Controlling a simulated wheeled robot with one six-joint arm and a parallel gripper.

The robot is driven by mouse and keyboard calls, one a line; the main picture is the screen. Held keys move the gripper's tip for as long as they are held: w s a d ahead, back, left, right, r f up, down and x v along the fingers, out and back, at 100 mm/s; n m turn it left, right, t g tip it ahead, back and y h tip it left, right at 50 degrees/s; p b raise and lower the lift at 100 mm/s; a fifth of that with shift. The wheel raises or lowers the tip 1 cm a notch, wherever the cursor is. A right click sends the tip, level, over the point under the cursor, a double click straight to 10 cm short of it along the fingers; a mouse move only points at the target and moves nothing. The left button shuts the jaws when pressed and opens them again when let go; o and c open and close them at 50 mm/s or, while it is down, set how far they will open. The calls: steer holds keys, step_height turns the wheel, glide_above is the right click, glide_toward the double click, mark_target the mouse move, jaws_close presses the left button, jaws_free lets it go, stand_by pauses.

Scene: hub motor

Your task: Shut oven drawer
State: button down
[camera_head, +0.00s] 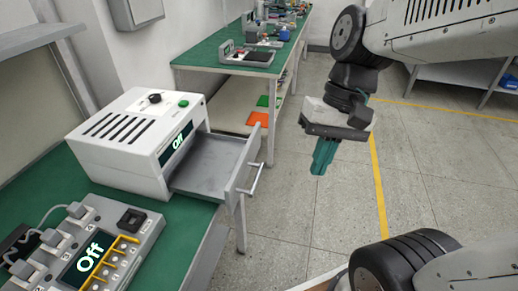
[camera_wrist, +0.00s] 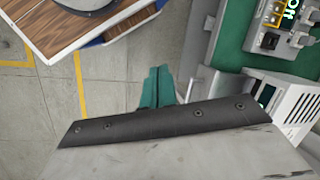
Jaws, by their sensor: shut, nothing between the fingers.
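The white oven (camera_head: 138,140) stands on the green bench at the left, with vents, a knob, a green button and an "Off" display. Its grey drawer (camera_head: 208,160) is pulled out to the right and looks empty. The drawer front carries a bar handle (camera_head: 254,178). My gripper (camera_head: 323,156), with green fingers, is shut and empty, in the air to the right of the handle and apart from it. In the wrist view my gripper (camera_wrist: 157,86) points past the bench edge, and the oven (camera_wrist: 295,110) shows at the right. The drawer is partly hidden there behind my gripper's body.
A control unit (camera_head: 88,245) with an "Off" display stands on the bench in front of the oven. Another green bench (camera_head: 205,50) with equipment stands behind. Open floor (camera_head: 300,215) lies right of the drawer. The wrist view shows a wood-topped surface (camera_wrist: 60,25) at upper left.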

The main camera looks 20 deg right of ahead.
steer(key=w+f+m+g+y, duration=0.2)
steer(key=w+f+m+y, duration=0.2)
steer(key=w+y, duration=0.15)
steer(key=m+t+y, duration=0.6)
steer(key=m+t, duration=0.8)
steer(key=m, duration=0.4)
glide_toward(256, 148)
steer(key=x, duration=0.6)
steer(key=shift+w+a+r, duration=0.15)
steer(key=shift+a+r, duration=0.05)
steer(key=shift+a, duration=0.2)
